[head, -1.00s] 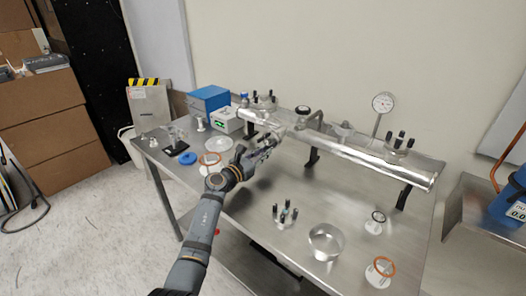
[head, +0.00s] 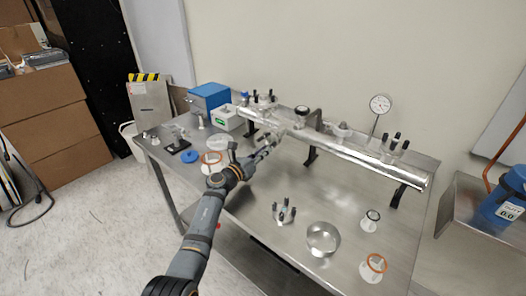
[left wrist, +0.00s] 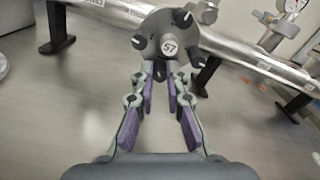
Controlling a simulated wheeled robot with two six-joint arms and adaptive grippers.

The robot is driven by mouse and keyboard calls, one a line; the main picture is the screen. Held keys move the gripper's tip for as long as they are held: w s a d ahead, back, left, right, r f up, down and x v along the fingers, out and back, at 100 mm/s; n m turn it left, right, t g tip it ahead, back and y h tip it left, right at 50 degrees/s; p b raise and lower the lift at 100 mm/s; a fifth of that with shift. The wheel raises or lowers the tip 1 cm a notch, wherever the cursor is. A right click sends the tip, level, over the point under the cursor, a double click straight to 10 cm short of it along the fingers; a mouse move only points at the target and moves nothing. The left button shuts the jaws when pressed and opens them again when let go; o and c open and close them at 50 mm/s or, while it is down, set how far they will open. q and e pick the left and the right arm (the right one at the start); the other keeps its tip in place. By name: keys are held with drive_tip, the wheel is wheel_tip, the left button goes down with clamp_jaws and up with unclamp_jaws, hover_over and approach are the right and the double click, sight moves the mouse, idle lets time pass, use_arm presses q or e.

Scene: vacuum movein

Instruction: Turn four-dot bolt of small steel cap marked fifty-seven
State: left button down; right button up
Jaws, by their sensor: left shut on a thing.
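The small steel cap marked 57 (left wrist: 168,46) shows at the top middle of the left wrist view, a dark round flange with several bolts around its rim. White marks show on the bolt ends, but the dots are too small to count. My left gripper (left wrist: 160,72) is shut on the lowest rim bolt, which is mostly hidden between its fingertips. In the head view my left gripper (head: 270,147) reaches the front of the steel tube (head: 345,150), where the cap is small and partly hidden. My right gripper is in neither view.
On the table, a bolted flange (head: 284,214), a steel ring (head: 323,238) and an orange ring (head: 376,263) lie in front of the tube. A dial gauge (head: 380,104) stands behind it. A blue box (head: 208,97) is at the back left.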

use_arm(q)
drive_tip(key=c, duration=1.4)
unclamp_jaws()
drive_tip(key=shift+o, duration=0.2)
drive_tip(key=v, duration=1.2)
